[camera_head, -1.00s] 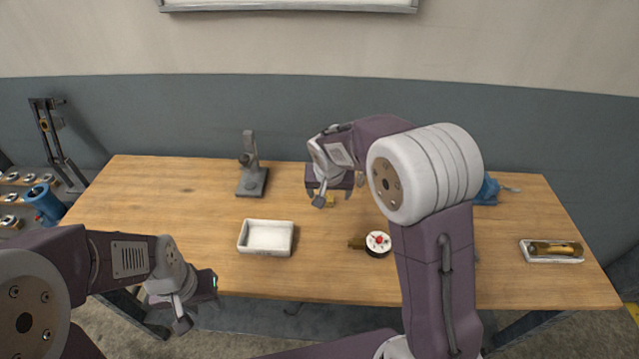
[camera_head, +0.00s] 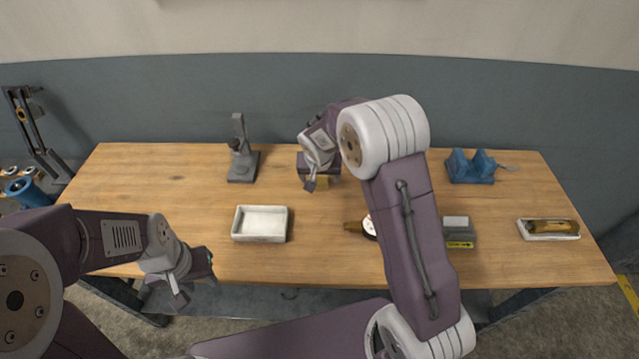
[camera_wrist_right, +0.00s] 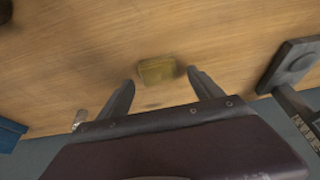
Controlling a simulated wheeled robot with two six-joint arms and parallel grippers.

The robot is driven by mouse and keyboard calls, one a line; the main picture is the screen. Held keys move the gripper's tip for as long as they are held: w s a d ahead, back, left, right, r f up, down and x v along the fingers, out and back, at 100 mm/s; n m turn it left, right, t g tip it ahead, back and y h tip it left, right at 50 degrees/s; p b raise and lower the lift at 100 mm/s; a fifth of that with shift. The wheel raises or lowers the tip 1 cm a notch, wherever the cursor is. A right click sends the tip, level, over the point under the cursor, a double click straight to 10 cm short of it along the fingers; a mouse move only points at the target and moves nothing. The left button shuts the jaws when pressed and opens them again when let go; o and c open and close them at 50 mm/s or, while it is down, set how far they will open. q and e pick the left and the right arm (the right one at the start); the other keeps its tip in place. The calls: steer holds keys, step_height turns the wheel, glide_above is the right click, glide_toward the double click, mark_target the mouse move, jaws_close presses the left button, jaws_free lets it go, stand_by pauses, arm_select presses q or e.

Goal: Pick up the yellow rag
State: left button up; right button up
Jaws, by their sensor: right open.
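The yellow rag (camera_head: 322,182) lies on the wooden table as a small folded block, partly hidden behind my right gripper in the head view. In the right wrist view the rag (camera_wrist_right: 157,70) lies just beyond the fingertips, roughly centred between them. My right gripper (camera_wrist_right: 158,76) is open and empty, its two fingers spread on either side of the rag's line; in the head view the right gripper (camera_head: 316,184) is over the back middle of the table. My left gripper (camera_head: 196,286) is at the table's front left edge, far from the rag; its jaw gap is not clear.
A white tray (camera_head: 260,237) sits left of centre. A grey stand (camera_head: 242,166) is at the back left, a blue holder (camera_head: 470,168) at the back right. A grey box (camera_head: 457,226) and a tray with a brown object (camera_head: 548,237) lie right. My right arm hides part of a round gauge.

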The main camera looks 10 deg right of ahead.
steer(key=shift+w+f, duration=0.3)
steer(key=shift+f, duration=0.15)
steer(key=shift+s+r, duration=0.1)
steer(key=c, duration=1.4)
